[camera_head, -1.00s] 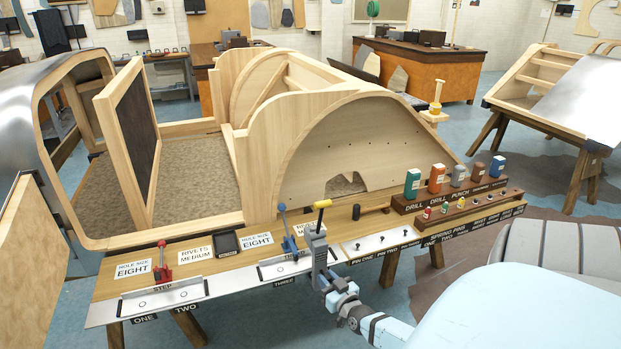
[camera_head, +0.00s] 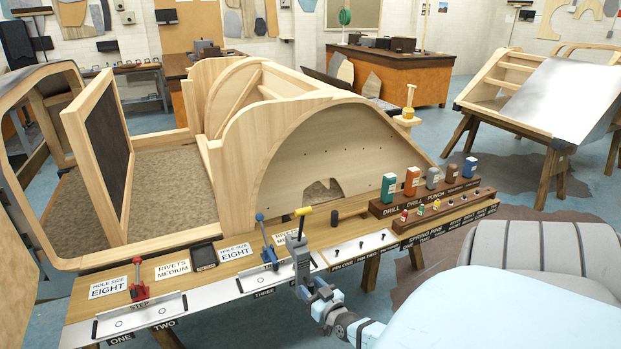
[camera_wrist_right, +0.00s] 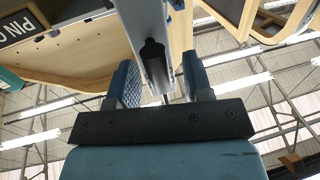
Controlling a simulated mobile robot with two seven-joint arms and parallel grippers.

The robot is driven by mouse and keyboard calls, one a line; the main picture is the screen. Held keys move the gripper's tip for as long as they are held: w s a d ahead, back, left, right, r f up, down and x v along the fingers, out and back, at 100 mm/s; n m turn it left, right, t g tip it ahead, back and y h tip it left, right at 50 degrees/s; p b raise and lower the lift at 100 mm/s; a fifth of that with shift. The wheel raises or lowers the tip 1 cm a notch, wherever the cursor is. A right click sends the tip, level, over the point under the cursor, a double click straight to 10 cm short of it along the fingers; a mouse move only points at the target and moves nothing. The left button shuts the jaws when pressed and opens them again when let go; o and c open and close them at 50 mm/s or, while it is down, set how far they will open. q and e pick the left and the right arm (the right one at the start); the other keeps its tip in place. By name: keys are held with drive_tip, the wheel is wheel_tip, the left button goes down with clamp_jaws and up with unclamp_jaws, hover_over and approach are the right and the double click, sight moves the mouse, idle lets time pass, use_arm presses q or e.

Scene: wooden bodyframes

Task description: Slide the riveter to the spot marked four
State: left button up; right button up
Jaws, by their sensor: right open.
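An upright grey tool with a yellow-ended handle (camera_head: 304,212) stands at the bench's front edge, right of the THREE label. It looks like the riveter, though no label names it. My right gripper (camera_head: 301,262) is at its front. In the right wrist view, my right gripper (camera_wrist_right: 160,88) has its blue pads apart, with the grey metal body (camera_wrist_right: 151,28) between or just beyond them; contact cannot be told. The metal strip (camera_head: 252,282) carries the THREE label. The mark four is not readable, likely hidden behind my gripper. My left gripper is not in view.
A blue-levered tool (camera_head: 267,240) stands close left of the yellow-handled one. A red-levered tool (camera_head: 138,278) is farther left. A hammer (camera_head: 350,214) and a pin plate (camera_head: 357,250) lie right. Bottles stand on a wooden rack (camera_head: 425,199). A large wooden frame (camera_head: 336,155) rises behind.

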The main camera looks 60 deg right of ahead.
drive_tip(key=v, duration=1.3)
drive_tip(key=shift+s+a, duration=0.1)
drive_tip(key=a+r+n+g+y+p, duration=0.2)
drive_tip(key=a+r+y+p, duration=0.1)
drive_tip(key=a, duration=0.8)
drive_tip(key=a+r+n+g+y+p, duration=0.2)
drive_tip(key=a+r+y+p, duration=0.1)
drive_tip(key=a, duration=0.9)
drive_tip(key=a+r+n+g+y+p, duration=0.2)
drive_tip(key=a+r+n+y+p, duration=0.1)
drive_tip(key=a, duration=0.9)
drive_tip(key=shift+r+p, duration=0.8)
drive_tip(key=shift+p, duration=0.3)
